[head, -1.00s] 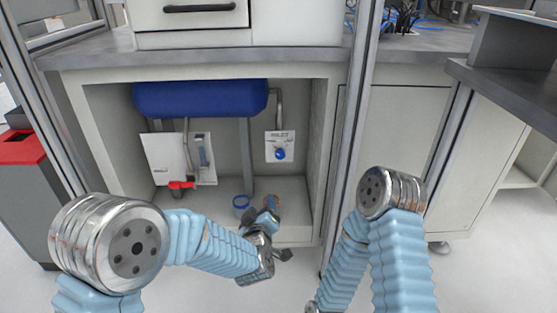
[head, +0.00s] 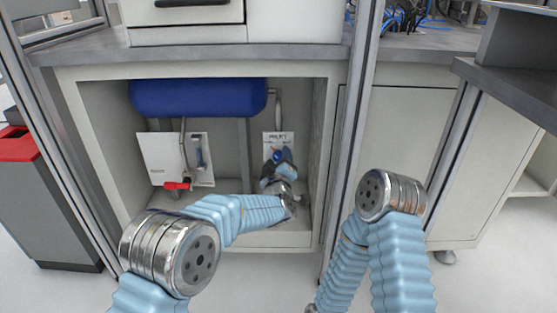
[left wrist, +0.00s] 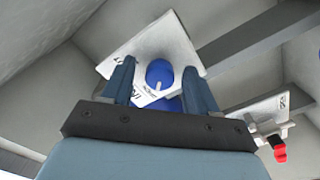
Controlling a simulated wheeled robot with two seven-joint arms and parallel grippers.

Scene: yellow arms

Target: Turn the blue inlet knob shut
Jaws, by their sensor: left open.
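The blue inlet knob (left wrist: 159,74) is on a white plate (left wrist: 170,45) marked INLET, inside the cabinet under the counter. In the left wrist view it shows between the two fingers of my left gripper (left wrist: 159,84), which is open. I cannot tell whether the fingers touch it. In the head view the left gripper (head: 278,168) is in front of the lower part of the plate and mostly hides the knob (head: 282,155). My right arm (head: 385,240) hangs outside the cabinet, and its gripper is out of the picture.
A blue tank (head: 199,97) hangs above, with pipes beside it. A second white plate with a red valve handle (head: 177,184) is at the left in the cabinet. The cabinet's right wall (head: 318,150) is close to the left gripper. Metal posts stand outside.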

